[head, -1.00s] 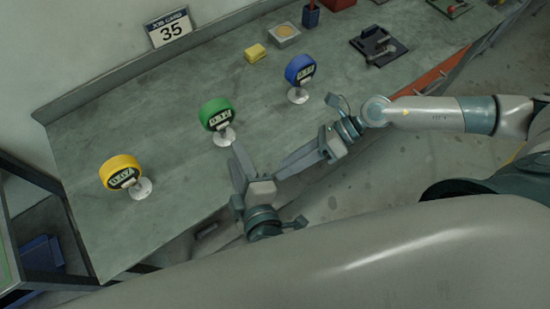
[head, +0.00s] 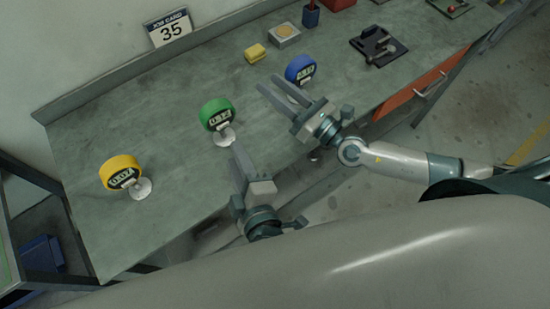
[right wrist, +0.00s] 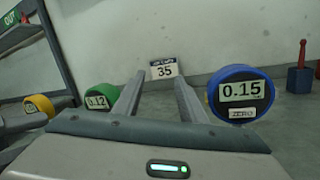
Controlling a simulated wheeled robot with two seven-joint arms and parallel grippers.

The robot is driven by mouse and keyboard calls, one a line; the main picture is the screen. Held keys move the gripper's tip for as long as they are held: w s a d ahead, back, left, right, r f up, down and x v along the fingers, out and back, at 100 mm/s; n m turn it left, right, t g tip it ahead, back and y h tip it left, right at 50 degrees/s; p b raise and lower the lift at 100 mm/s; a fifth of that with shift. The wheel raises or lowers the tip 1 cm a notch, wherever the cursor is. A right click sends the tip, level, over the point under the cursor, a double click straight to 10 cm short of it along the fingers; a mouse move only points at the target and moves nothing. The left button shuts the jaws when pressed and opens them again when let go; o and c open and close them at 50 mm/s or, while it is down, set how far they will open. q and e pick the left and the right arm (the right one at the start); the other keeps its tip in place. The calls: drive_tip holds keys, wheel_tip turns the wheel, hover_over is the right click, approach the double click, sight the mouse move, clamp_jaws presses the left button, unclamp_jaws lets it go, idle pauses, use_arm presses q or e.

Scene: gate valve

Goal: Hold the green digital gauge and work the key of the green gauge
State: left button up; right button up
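The green gauge (head: 215,112) stands on a round foot on the bench, between the yellow gauge (head: 120,172) and the blue gauge (head: 300,68). In the right wrist view the green gauge (right wrist: 101,97) is partly hidden behind a finger; its reading is not clear. My left gripper (head: 236,150) is just below the green gauge, near the bench's front edge, apparently not touching it; its finger gap is not clear. My right gripper (head: 268,81) is open and empty, above the bench between the green and blue gauges; its spread fingers (right wrist: 160,77) also show in the right wrist view.
A card marked 35 (head: 170,28) stands at the back edge. A yellow block (head: 255,53), a square pad (head: 284,35) and a dark fixture (head: 377,45) lie farther right. The blue gauge (right wrist: 240,92) reads 0.15 and is close to my right gripper.

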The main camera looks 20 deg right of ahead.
drive_tip(key=s+f, duration=0.2)
drive_tip(key=s, duration=0.1)
drive_tip(key=n+g+y, duration=0.1)
drive_tip(key=n+g, duration=0.2)
drive_tip(key=n, duration=0.2)
approach(225, 131)
drive_tip(key=v, duration=0.6)
drive_tip(key=shift+s+a, duration=0.1)
drive_tip(key=shift+a, duration=0.05)
drive_tip(key=x, duration=1.7)
drive_tip(key=shift+w, duration=0.25)
drive_tip(key=shift+r, duration=0.1)
clamp_jaws()
use_arm(q)
clamp_jaws()
